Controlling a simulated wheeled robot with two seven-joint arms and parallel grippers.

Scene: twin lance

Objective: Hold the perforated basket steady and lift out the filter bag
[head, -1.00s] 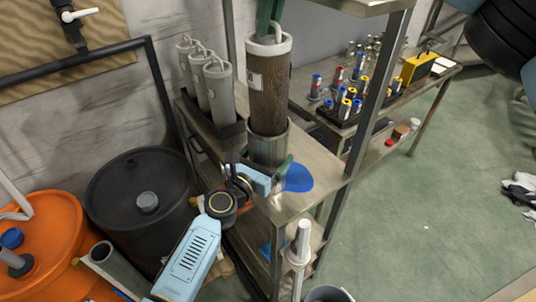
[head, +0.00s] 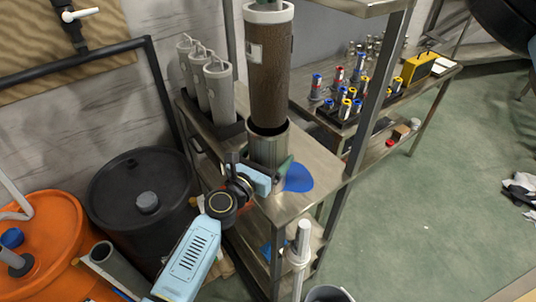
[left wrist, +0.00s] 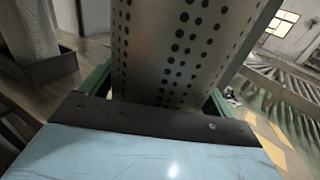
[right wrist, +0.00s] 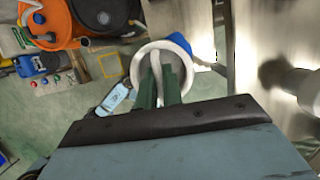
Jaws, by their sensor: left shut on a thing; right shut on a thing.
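The perforated basket (head: 268,150) is an upright metal cylinder on the shelf in the head view. My left gripper (head: 268,174) is shut around its lower part, and its dotted wall (left wrist: 185,50) fills the left wrist view between the green fingers. The filter bag (head: 269,75) is a long brown cylinder with a white rim, upright above the basket. Its lower end is at the basket's mouth; I cannot tell whether it is clear of it. My right gripper (right wrist: 160,85) is shut on the bag's white handle, inside the white rim (right wrist: 137,68). It is out of the head view.
Several grey-white bags (head: 220,92) stand in a dark tray left of the basket. A blue patch (head: 298,178) lies on the shelf right of it. A metal shelf post (head: 366,90) rises close on the right. Black (head: 140,190) and orange (head: 45,240) drums stand left.

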